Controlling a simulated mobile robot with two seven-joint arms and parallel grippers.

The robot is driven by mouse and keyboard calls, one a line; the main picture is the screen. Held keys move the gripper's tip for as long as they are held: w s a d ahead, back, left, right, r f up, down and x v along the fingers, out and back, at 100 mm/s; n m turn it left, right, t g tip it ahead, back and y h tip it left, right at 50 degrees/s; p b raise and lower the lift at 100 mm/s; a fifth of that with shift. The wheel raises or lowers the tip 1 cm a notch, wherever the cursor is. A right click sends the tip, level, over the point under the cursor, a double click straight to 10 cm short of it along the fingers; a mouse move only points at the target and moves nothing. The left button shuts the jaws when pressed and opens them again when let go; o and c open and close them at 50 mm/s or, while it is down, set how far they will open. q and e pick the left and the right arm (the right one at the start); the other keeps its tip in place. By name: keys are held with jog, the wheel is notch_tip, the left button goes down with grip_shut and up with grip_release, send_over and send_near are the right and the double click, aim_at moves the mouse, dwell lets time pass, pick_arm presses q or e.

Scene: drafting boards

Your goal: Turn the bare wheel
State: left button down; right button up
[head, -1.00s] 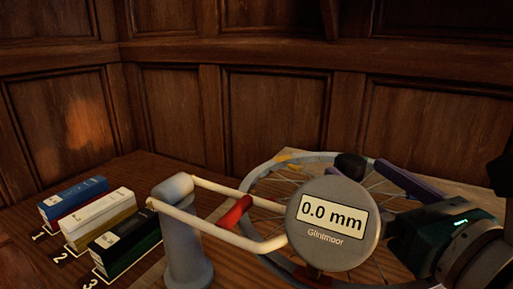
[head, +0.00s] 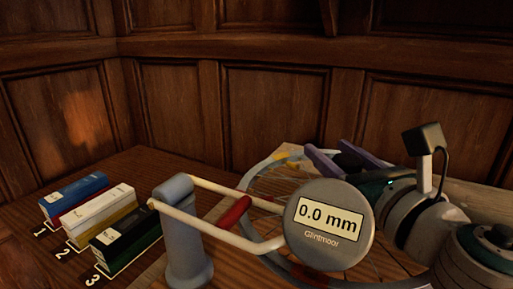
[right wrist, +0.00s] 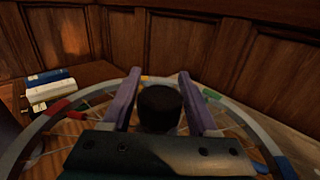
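The bare wheel (head: 262,166) lies flat on the table, a grey spoked rim with coloured bands and no tyre. Its rim also shows in the right wrist view (right wrist: 36,127). A black round knob (right wrist: 160,108) stands up over the wheel. My right gripper (head: 327,148) reaches over the wheel from the right. Its two purple fingers, clear in the right wrist view (right wrist: 160,74), are spread on either side of the knob, with a gap visible at least at the left. The knob's foot is hidden by the gripper body. My left gripper is not in view.
A round gauge (head: 328,246) reading 0.0 mm covers the wheel's near part. Blue (head: 74,192), white (head: 97,217) and dark green (head: 127,240) boxes stand left by numbers. Panelled walls close the back.

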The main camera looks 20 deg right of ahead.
grip_shut()
dwell(0.6)
